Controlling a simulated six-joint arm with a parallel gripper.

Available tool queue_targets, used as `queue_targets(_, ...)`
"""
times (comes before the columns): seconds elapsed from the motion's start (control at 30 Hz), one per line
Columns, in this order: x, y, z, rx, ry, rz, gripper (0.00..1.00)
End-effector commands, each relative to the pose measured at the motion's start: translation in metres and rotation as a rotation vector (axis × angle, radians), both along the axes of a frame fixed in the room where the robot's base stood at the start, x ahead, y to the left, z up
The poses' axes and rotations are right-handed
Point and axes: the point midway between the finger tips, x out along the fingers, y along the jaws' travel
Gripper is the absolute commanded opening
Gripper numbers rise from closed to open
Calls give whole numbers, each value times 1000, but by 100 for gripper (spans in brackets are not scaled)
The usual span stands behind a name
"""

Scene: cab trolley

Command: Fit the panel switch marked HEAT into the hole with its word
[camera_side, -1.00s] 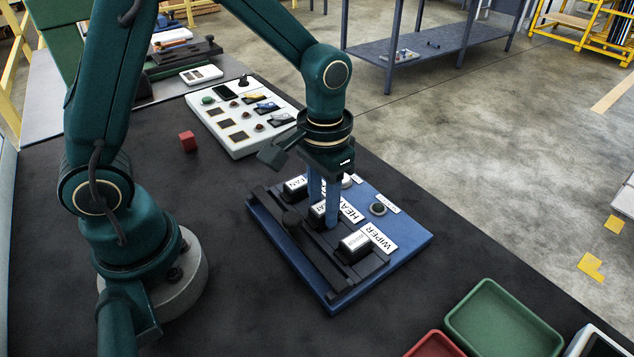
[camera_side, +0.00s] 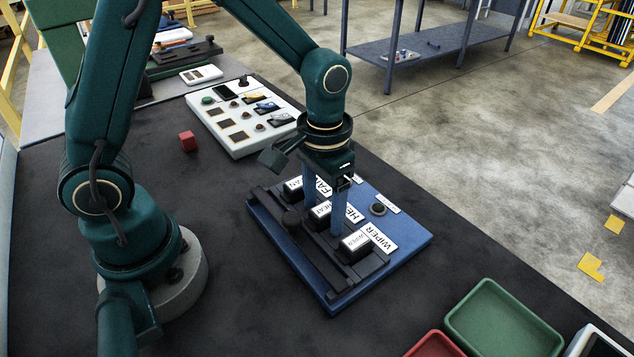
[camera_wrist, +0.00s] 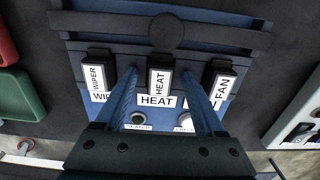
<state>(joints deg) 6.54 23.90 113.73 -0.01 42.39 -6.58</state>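The HEAT switch (camera_side: 320,214), black with a white HEAT face, sits in the dark strip of the blue panel (camera_side: 405,240), in line with the FAN and WIPER switches. The wrist view shows this switch (camera_wrist: 160,82) directly above the panel's printed HEAT label (camera_wrist: 157,100). It looks upright and seated, though its underside is hidden. My gripper (camera_side: 325,220) is open around the switch, one blue finger on each side. The wrist view shows gaps between both fingers (camera_wrist: 160,72) and the switch. A finger partly covers the HEAT label in the side view.
The WIPER switch (camera_side: 354,245) and FAN switch (camera_side: 293,188) stand close on either side of my fingers. A dark rail with a round knob (camera_side: 291,219) runs along the panel. A green tray (camera_side: 503,318) and a red cube (camera_side: 187,141) lie farther off.

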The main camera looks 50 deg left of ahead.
Motion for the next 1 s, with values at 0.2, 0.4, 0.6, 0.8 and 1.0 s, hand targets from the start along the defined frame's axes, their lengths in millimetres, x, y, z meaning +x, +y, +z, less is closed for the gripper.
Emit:
queue_targets(0.2, 0, 0, 0, 0, 0, 0, 71)
queue_targets(0.4, 1, 0, 11, -1, -5, 0, 71)
queue_targets(0.6, 2, 0, 38, -1, -6, 0, 71)
queue_targets(0.8, 4, 2, 60, -4, -37, 8, 71)
queue_targets(1.0, -5, 10, 101, -17, -175, 33, 71)
